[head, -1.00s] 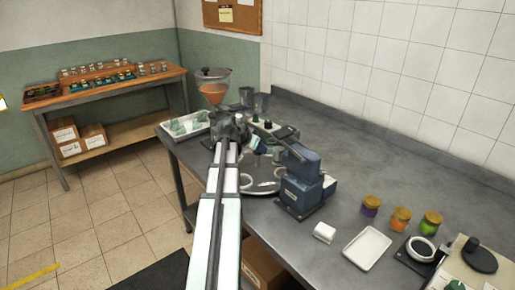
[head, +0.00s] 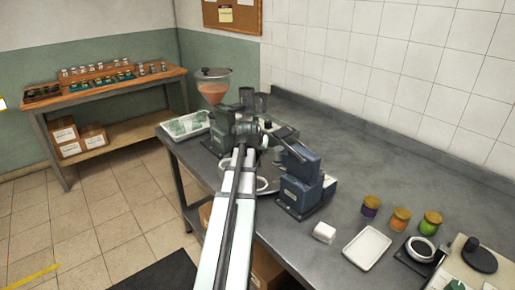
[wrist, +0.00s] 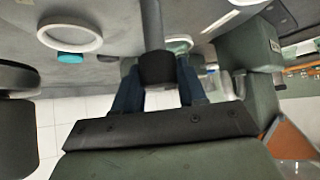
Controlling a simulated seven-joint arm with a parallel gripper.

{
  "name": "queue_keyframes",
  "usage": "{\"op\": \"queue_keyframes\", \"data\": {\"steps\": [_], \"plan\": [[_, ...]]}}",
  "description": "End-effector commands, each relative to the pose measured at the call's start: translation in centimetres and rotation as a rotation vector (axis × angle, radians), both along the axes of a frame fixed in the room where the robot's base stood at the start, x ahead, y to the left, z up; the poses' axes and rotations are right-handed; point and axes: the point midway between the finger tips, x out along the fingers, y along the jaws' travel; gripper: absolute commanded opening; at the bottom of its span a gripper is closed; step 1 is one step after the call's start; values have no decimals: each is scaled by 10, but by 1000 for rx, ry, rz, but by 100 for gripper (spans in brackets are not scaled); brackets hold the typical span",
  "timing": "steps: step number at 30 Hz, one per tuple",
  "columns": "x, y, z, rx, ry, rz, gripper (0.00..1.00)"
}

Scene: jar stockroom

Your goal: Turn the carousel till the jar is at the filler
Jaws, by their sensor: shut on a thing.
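The carousel is a round metal plate (head: 268,186) on the bench, largely hidden behind my arm in the head view. A white ring (head: 226,168) shows at its left; the wrist view shows a white ring (wrist: 70,36) with a small teal thing beside it. My gripper (wrist: 158,86) has its blue fingers shut around a dark knob (wrist: 157,67) on a grey rod. In the head view the fingers are hidden behind my wrist. The filler (head: 214,92), a hopper of orange contents on a green body, stands behind. I cannot make out the jar for certain.
A blue machine (head: 300,180) stands close right of the carousel. Three coloured jars (head: 400,219), a white tray (head: 366,248) and a white block (head: 324,232) are at the right.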

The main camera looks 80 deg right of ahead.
Motion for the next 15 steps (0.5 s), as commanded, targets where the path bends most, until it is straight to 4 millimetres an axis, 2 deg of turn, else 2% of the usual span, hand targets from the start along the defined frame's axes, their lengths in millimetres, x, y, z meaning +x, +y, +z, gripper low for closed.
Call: {"op": "queue_keyframes", "data": {"steps": [15], "plan": [[-1, -2, 1, -4, 1, 144, 0]]}}
